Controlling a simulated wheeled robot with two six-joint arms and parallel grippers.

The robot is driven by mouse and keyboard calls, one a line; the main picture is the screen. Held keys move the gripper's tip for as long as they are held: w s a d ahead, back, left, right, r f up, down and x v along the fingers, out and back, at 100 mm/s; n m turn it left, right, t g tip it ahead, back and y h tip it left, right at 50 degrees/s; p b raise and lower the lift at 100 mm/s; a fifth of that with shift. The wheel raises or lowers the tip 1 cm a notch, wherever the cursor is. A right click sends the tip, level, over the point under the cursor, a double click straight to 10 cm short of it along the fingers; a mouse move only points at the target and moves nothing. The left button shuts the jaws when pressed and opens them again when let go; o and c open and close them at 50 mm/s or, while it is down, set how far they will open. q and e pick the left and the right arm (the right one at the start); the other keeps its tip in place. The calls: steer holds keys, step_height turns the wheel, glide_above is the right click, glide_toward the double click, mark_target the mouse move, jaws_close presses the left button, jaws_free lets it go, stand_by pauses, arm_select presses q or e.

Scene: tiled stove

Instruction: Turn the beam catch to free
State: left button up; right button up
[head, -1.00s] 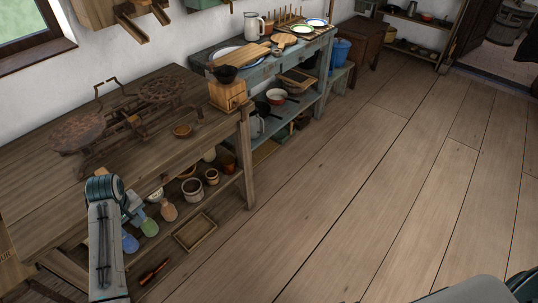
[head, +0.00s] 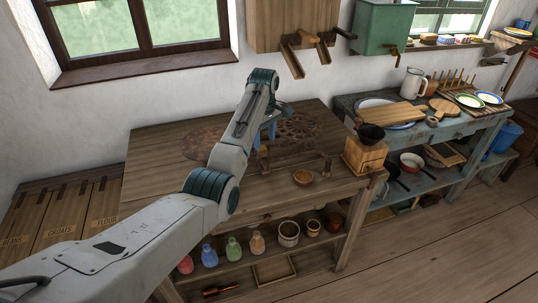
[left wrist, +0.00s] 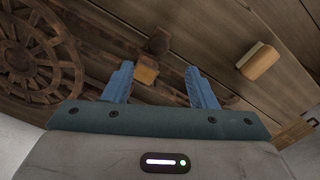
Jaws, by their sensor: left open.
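A rusty beam scale lies on the wooden table, with one round openwork plate (head: 298,127) right of my left arm and another plate (head: 203,142) partly behind it. My left gripper (head: 268,130) is over the scale, its blue fingers partly hidden by the arm. In the left wrist view the left gripper (left wrist: 160,80) is open and empty. A small tan block (left wrist: 146,74) on a dark brown post shows between its fingers, apart from both in the picture. I cannot tell whether this block is the beam catch, or its setting. My right gripper is not in view.
A wooden wall box (head: 290,25) with protruding pieces hangs behind. Floor at the lower right is clear.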

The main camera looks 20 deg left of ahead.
mark_target(265, 161)
arm_select(q)
steer(key=f, duration=0.5)
steer(key=f+p, duration=0.1)
steer(key=f, duration=0.2)
steer(key=shift+w, duration=0.25)
steer(key=shift+s+f, duration=0.2)
steer(key=shift+f, duration=0.25)
steer(key=shift+w+f, duration=0.1)
steer(key=c, duration=1)
